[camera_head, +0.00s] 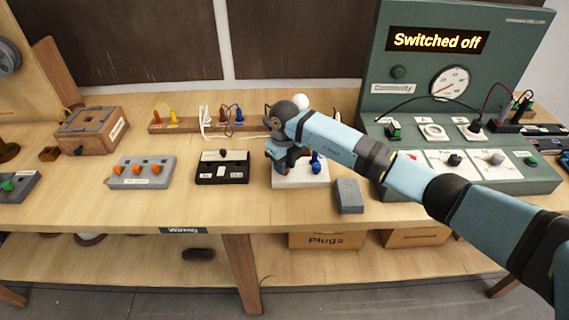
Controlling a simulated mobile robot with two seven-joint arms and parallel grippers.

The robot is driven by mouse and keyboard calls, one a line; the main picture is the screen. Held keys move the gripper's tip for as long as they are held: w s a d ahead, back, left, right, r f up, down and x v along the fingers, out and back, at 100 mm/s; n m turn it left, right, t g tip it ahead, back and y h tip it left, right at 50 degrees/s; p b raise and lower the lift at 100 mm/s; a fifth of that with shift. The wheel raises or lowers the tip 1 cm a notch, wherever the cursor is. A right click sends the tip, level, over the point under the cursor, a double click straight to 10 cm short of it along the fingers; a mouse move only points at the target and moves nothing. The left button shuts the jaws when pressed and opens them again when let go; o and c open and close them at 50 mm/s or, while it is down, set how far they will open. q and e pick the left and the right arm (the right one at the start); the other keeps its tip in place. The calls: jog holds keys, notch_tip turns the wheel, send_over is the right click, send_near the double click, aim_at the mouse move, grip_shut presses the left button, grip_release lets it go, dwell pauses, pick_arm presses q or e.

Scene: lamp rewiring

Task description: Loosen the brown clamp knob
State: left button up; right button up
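My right arm (410,178) reaches in from the right. Its gripper (284,166) points down over the left part of a white block (301,182). The gripper's fingertips are hard to make out, so I cannot tell whether they are open or shut. A blue knob (316,166) stands on the block, just right of the gripper. A white bulb-like ball (301,102) shows behind the gripper. I cannot make out a brown clamp knob on the block; the gripper and wrist cover that part. My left gripper is not in view.
A grey block (348,196) lies right of the white block. A black switch box (222,168) and a grey box with orange levers (140,173) stand to the left. The green console (465,110) at right reads "Switched off". The bench front (120,210) is clear.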

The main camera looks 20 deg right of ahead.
jog(key=shift+c, duration=0.9)
